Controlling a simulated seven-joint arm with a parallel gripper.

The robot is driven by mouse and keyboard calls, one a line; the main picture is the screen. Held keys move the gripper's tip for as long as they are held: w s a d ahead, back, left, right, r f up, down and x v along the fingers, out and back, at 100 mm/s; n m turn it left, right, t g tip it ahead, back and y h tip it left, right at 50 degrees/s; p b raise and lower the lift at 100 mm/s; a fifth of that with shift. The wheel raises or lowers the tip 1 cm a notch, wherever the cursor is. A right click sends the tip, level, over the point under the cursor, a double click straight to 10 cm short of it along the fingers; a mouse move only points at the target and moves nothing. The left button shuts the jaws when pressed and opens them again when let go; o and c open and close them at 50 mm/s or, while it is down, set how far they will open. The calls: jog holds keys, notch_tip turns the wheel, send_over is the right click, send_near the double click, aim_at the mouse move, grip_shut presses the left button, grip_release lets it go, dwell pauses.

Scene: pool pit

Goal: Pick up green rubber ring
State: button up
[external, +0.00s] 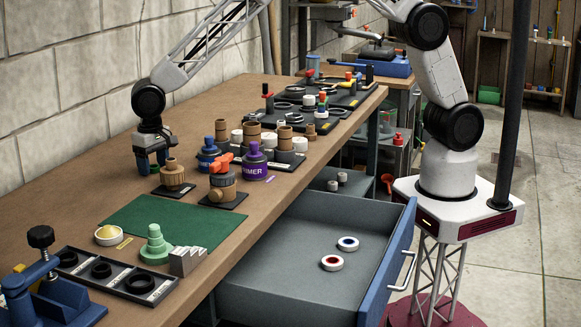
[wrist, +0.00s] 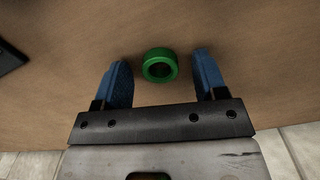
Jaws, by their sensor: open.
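The green rubber ring (wrist: 160,66) lies on the brown bench top in the wrist view, with its hole showing. My gripper (wrist: 161,62) is open, with one blue finger on each side of the ring and a gap on both sides. In the external view my gripper (external: 153,168) points down, low over the bench near the wall side. The ring cannot be made out clearly there, as the fingers cover that spot.
A brown valve fitting (external: 173,174) on a dark plate stands close right of my gripper. Blue (external: 208,155) and purple (external: 254,164) primer cans stand farther right. A green mat (external: 178,222) lies nearer the camera. An open drawer (external: 290,268) holds two rings.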

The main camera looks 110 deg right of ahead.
dwell(0.4)
jog(key=c, duration=1)
jog(key=shift+r, duration=0.15)
jog(key=shift+r, duration=4.85)
